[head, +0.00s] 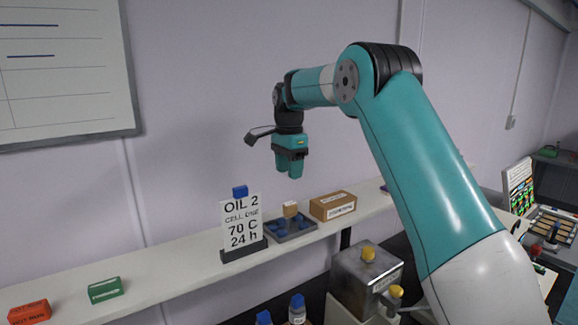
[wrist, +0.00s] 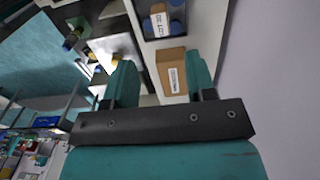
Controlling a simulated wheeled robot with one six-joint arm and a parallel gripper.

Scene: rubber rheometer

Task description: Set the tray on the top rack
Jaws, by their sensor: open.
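A shallow dark grey tray (head: 293,238) with several blue pieces in it rests on the white wall shelf (head: 190,268). A small tan block (head: 290,209) with a label stands up from it. The tray is partly cut off at the top of the wrist view (wrist: 147,34). My gripper (head: 290,172) is open and empty, pointing down above the tray with a clear gap. In the wrist view a brown box (wrist: 172,68) shows between its fingers (wrist: 161,76). I cannot make out which thing is the top rack.
The brown box stands right of the tray (head: 333,206). A sign reading OIL 2 (head: 243,222) stands close on its left. Green (head: 105,290) and orange (head: 30,312) blocks lie farther left. A grey metal unit with yellow knobs (head: 362,280) stands below.

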